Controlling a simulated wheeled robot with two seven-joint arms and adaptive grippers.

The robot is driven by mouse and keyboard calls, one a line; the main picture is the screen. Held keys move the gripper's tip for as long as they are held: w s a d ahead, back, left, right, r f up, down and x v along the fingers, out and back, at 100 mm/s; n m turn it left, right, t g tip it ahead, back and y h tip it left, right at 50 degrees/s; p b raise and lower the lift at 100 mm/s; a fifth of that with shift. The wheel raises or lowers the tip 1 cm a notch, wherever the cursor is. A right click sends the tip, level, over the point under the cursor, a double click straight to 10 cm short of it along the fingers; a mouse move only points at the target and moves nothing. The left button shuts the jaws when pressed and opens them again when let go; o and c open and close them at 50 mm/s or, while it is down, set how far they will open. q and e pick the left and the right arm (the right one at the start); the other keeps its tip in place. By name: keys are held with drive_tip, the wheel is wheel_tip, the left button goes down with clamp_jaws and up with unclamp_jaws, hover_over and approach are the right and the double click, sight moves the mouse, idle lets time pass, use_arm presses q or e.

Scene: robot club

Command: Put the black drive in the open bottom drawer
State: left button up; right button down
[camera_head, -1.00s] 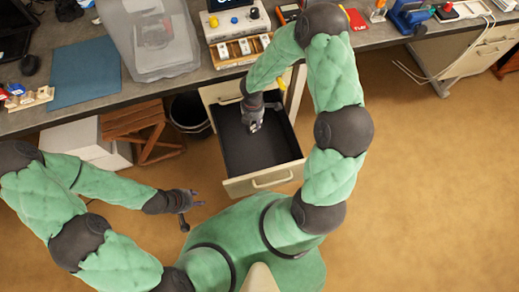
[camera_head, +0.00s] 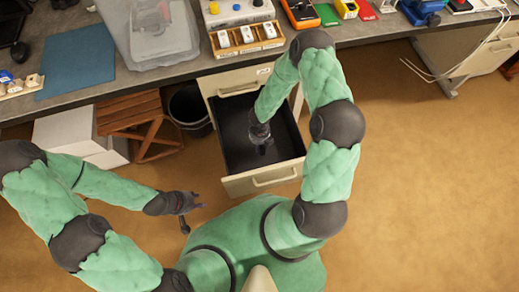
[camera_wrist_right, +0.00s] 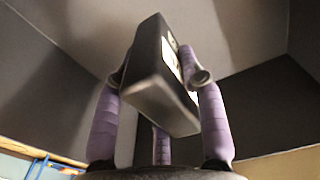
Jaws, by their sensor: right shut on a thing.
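The open bottom drawer (camera_head: 240,186) is cream-fronted with a dark interior. It is pulled out from under the bench, in the middle of the head view. My right gripper (camera_head: 263,150) reaches down inside the drawer's outline. In the right wrist view its purple fingers (camera_wrist_right: 160,95) are shut on the black drive (camera_wrist_right: 160,75), a dark box with a pale label on one side. The drive is tilted, with dark drawer walls around it. The head view does not show it clearly. My left gripper (camera_head: 190,206) is empty, left of the drawer, with fingers apart.
A closed drawer (camera_head: 238,82) sits above the open one. A black bin (camera_head: 188,108) and a wooden stool (camera_head: 135,118) stand left of it. The bench top holds a clear tub (camera_head: 155,40) and a wooden holder (camera_head: 246,42). Floor to the right is clear.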

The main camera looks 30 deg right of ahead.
drive_tip(key=shift+f+b, duration=1.1)
drive_tip(key=shift+f, duration=1.25)
drive_tip(key=shift+f, duration=0.15)
drive_tip(key=c, duration=0.8)
unclamp_jaws()
drive_tip(key=shift+o, duration=0.2)
wheel_tip(320, 180, up, 11)
drive_tip(key=p, duration=0.5)
drive_tip(key=shift+p, duration=0.4)
drive_tip(key=shift+r+p, duration=0.3)
drive_tip(key=shift+r, duration=0.4)
